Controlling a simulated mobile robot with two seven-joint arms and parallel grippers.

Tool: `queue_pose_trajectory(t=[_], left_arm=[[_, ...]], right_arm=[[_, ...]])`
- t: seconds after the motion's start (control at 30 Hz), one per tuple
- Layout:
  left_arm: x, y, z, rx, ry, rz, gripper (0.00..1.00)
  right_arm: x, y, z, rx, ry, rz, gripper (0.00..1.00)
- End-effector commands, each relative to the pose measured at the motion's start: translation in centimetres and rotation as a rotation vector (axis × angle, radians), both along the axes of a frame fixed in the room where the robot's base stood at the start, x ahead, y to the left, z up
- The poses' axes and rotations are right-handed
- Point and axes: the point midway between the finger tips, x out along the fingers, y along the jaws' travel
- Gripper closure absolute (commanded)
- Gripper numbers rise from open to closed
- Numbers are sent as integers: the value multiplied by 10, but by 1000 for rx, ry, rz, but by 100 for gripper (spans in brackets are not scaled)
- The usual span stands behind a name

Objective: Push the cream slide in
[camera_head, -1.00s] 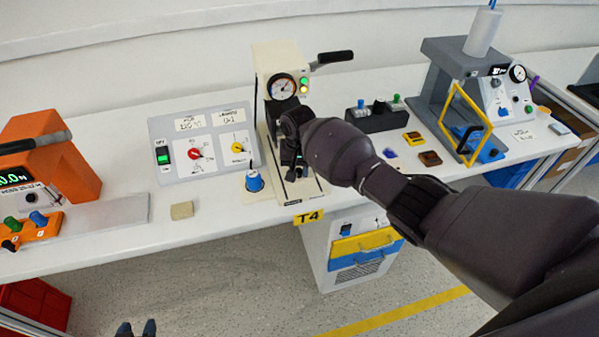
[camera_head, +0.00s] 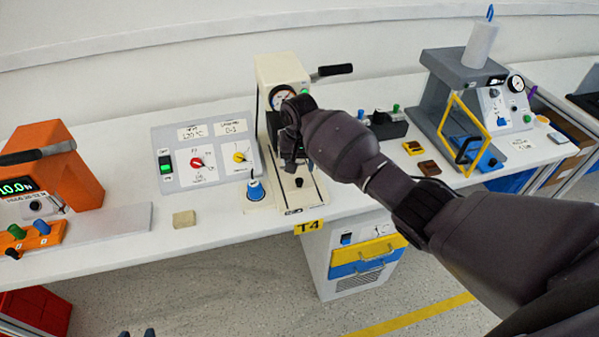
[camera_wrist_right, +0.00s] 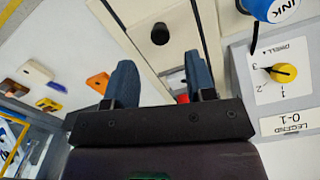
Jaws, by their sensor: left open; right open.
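The cream slide (camera_head: 308,192) lies at the front of the cream machine (camera_head: 283,72) and carries a black knob (camera_head: 299,182). In the right wrist view the knob (camera_wrist_right: 159,33) shows on a cream surface, beyond and between my fingertips, not gripped. My right gripper (camera_wrist_right: 160,78) is open and empty, with two blue fingers apart. In the head view my right gripper (camera_head: 289,155) hangs above and behind the knob, in front of the machine; its hand hides part of the machine and the slide's back end. My left gripper (camera_head: 137,333) is open at the bottom edge, well below the bench.
A blue ink cup (camera_head: 255,190) stands just left of the slide. A control panel (camera_head: 206,155) with red and yellow dials is further left. A beige block (camera_head: 184,219) lies near the bench's front edge. A grey press (camera_head: 462,85) stands at the right.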

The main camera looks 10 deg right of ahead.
Motion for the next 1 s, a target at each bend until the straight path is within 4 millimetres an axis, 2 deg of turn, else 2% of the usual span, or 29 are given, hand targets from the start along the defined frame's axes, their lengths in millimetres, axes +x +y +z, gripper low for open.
queue_pose_trajectory(t=[0.1, 0.3, 0.67, 0.77, 0.83, 0.93, 1.0], left_arm=[[2, 0, 5, 1, -4, -1, 57], [3, 0, 7, 0, -7, -2, 57], [2, 0, 7, 0, -7, -1, 57], [1, 0, 5, 0, -4, 0, 57], [-1, 0, 0, 0, -1, 0, 57], [-3, 0, -11, 0, 5, 0, 57], [-4, 1, -20, 0, 11, 1, 57]], right_arm=[[1, 0, 21, 0, -3, -1, 50], [0, -1, 41, 0, -1, 0, 50], [0, -1, 45, -1, 0, -1, 50], [-1, -1, 42, -1, 2, -1, 64], [-2, -9, 32, -8, 9, -10, 74], [-2, -45, 15, -51, 18, -44, 90], [-2, -79, 4, -100, 16, -65, 100]])
